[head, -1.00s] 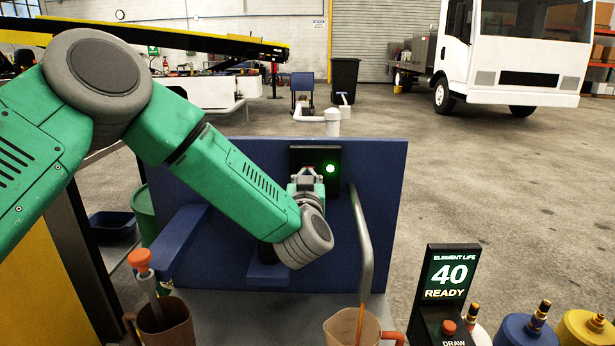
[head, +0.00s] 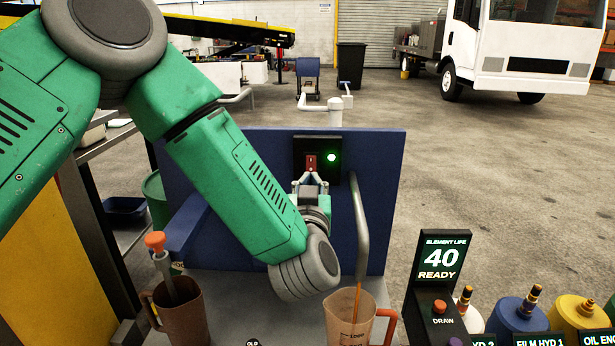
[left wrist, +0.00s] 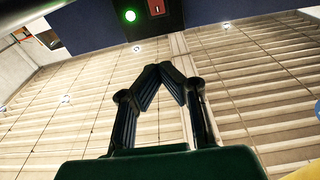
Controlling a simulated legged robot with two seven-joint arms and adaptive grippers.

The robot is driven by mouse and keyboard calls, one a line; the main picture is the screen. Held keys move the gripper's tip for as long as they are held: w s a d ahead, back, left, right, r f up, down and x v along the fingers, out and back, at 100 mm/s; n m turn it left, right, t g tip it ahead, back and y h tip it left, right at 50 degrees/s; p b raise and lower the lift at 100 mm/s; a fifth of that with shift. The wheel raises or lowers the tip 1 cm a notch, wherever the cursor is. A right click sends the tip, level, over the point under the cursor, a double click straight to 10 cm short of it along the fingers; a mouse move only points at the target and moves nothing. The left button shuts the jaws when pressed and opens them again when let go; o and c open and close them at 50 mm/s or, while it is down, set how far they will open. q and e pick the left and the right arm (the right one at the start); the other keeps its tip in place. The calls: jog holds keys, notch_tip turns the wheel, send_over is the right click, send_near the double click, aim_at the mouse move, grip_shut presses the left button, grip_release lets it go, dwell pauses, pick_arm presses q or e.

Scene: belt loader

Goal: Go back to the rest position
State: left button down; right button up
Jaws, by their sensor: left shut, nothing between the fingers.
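My left gripper (head: 310,180) is at the blue panel (head: 380,170), just below a red switch (head: 311,162) on a black plate. A green light (head: 331,157) glows beside the switch. In the left wrist view my left gripper (left wrist: 165,68) has its fingertips together with nothing between them. The green light (left wrist: 130,15) and part of the dark switch plate (left wrist: 165,18) lie just beyond the fingertips there. My right gripper shows in neither view.
A bent grey pipe (head: 360,230) rises beside a tan jug (head: 345,318). A brown jug (head: 185,310) with an orange-topped tool stands left. A display (head: 440,262) reads 40 READY, with several canisters (head: 520,315) to its right. A white truck (head: 530,50) stands behind on open floor.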

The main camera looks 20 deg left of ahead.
pick_arm(q)
jog(key=s+a+f+m+g+h, duration=0.1)
jog(key=s+f+g+h, duration=0.15)
jog(key=s+f, duration=0.4)
jog(key=s+f+m+g+h+p, duration=0.1)
jog(key=s+f+m+g, duration=0.15)
jog(key=f, duration=0.75)
jog(key=s+a+f+m+g+h, duration=0.1)
jog(key=s+f+g+h, duration=0.15)
jog(key=s+f, duration=0.45)
jog(key=s+a+f+g, duration=0.2)
jog(key=s+f+g, duration=0.1)
jog(key=s, duration=0.4)
jog(key=s+a+f+g, duration=0.3)
jog(key=s+f, duration=0.1)
jog(key=s, duration=0.4)
jog(key=s+a+f+g+p, duration=0.1)
jog(key=s+a+f+g, duration=0.2)
jog(key=s, duration=0.4)
jog(key=shift+s+a+f+n+g+y, duration=0.15)
jog(key=shift+s+f+n+g+y, duration=0.2)
jog(key=shift+f+g, duration=0.3)
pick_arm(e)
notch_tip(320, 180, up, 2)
pick_arm(q)
jog(key=shift+f, duration=0.1)
jog(key=shift+w+a, duration=0.1)
jog(key=shift+w, duration=0.05)
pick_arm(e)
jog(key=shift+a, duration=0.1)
